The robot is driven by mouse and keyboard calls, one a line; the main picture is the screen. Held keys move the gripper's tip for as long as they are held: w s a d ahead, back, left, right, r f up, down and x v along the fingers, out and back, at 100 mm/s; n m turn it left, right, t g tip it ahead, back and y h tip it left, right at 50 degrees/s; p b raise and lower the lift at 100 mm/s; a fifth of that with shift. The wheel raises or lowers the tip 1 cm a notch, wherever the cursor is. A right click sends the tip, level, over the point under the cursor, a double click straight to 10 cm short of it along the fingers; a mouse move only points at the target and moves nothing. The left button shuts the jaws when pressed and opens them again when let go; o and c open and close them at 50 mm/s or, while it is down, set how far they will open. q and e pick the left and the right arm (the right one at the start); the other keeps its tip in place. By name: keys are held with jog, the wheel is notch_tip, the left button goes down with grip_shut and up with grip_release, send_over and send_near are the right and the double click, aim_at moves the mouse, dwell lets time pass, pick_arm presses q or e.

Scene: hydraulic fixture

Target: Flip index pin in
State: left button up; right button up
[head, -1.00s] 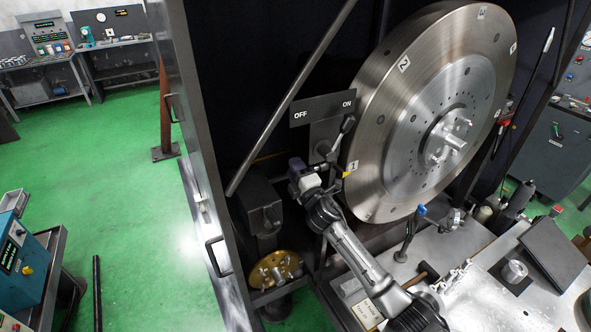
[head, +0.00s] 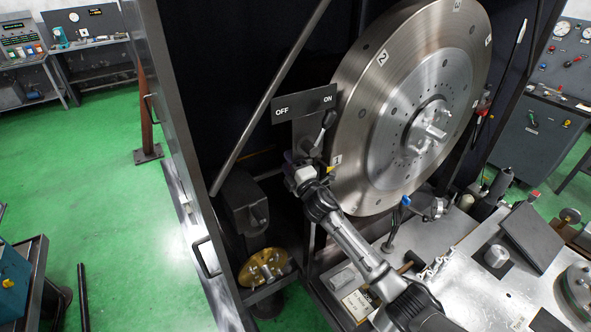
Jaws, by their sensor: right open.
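The index pin lever (head: 325,125) has a black knob and stands below a dark plate (head: 302,104) marked OFF on the left and ON on the right. The lever leans up and right, its knob under the ON side. Its lower end is close behind my gripper, and the pin itself cannot be made out. My right gripper (head: 299,168) is open just below the lever, beside the wheel's left rim. Whether its fingers touch the lever mount cannot be told. My left gripper is not in view.
The large steel index wheel (head: 400,110) with numbered labels stands right of the gripper. A yellow pointer (head: 331,169) sits near label 1. A diagonal bar (head: 268,100) crosses on the left. A brass disc (head: 264,267) lies below; a metal bench (head: 470,290) is at lower right.

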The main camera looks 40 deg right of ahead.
jog(key=v, duration=1.3)
jog(key=shift+s+f, duration=0.15)
jog(key=shift+s, duration=0.2)
